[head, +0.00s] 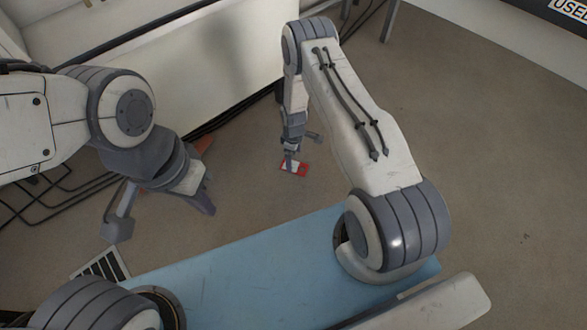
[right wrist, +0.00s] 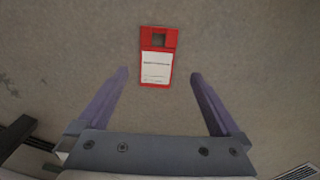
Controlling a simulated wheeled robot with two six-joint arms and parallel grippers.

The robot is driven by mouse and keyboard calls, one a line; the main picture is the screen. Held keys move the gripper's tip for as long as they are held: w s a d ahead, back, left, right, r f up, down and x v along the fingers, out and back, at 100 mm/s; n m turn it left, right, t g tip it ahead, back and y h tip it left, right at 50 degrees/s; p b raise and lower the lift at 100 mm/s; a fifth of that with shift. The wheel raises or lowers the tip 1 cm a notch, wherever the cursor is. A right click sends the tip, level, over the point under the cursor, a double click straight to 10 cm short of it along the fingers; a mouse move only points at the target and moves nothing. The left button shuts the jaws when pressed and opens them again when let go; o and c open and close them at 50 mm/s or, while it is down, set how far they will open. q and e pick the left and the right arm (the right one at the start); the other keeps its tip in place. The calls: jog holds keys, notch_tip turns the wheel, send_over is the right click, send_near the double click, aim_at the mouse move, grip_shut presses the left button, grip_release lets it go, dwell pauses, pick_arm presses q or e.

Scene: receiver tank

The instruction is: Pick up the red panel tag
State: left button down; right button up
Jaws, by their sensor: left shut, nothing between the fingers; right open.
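The red panel tag (head: 301,170) lies flat on the brown floor, with a white label on its face. In the right wrist view the tag (right wrist: 155,78) is upright in the picture, with a dark square opening in its top end and small, unreadable print. My right gripper (right wrist: 159,74) is open, with the tag showing between and beyond its fingertips. In the head view the right gripper (head: 301,155) points down over the tag and partly covers it; the exact height is unclear. My left gripper (head: 196,196) is shut and empty, well left of the tag.
A large pale cabinet or tank (head: 220,65) stands behind. Black cables (head: 45,195) and an orange piece (head: 204,144) lie at the left. A slatted grille (head: 103,265) is in the floor at lower left. The floor right of the tag is clear.

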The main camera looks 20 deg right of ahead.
aim_at(294, 166)
jog(key=f+b, duration=0.2)
jog(key=f, duration=0.1)
jog(key=f+b, duration=0.2)
jog(key=shift+w+d, duration=0.1)
jog(key=shift+w, duration=0.15)
jog(key=shift+r, duration=0.15)
jog(key=c, duration=1.5)
